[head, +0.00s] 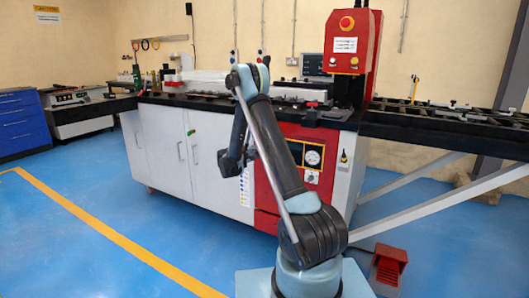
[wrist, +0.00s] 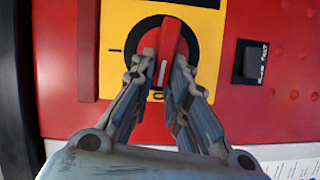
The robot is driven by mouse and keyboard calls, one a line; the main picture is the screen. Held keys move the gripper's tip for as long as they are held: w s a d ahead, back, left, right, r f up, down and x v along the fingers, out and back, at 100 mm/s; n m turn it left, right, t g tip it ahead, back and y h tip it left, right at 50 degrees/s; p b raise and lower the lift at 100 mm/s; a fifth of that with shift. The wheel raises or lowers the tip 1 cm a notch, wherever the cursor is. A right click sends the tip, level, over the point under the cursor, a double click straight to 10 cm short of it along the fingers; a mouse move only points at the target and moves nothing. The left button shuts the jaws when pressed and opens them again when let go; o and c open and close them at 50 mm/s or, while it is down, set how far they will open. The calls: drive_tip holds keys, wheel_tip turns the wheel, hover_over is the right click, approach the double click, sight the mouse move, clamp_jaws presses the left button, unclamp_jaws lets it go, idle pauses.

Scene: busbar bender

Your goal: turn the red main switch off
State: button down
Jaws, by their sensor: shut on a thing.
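The red main switch (wrist: 170,38) is a rotary handle on a black round disc (wrist: 127,40) with a yellow plate (wrist: 112,18) behind it. The handle stands roughly upright in the wrist view, and its white mark points down towards the "O" at the bottom of the plate. An "I" mark is at the left. My gripper (wrist: 164,62) is shut on the handle, one finger on each side. The fingers cover part of the disc and the handle's lower part. In the head view my gripper (head: 231,162) is at the front of the red cabinet (head: 265,190); the switch is not clearly visible there.
A black rocker switch (wrist: 250,62) sits right of the plate.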

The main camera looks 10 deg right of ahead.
drive_tip(key=shift+f+n, duration=0.3)
drive_tip(key=shift+n, duration=0.4)
drive_tip(key=shift+a, duration=0.1)
drive_tip(key=c, duration=1.6)
unclamp_jaws()
drive_tip(key=shift+w+f, duration=0.1)
drive_tip(key=shift+o, duration=0.2)
drive_tip(key=v, duration=1.2)
drive_tip(key=shift+f, duration=0.3)
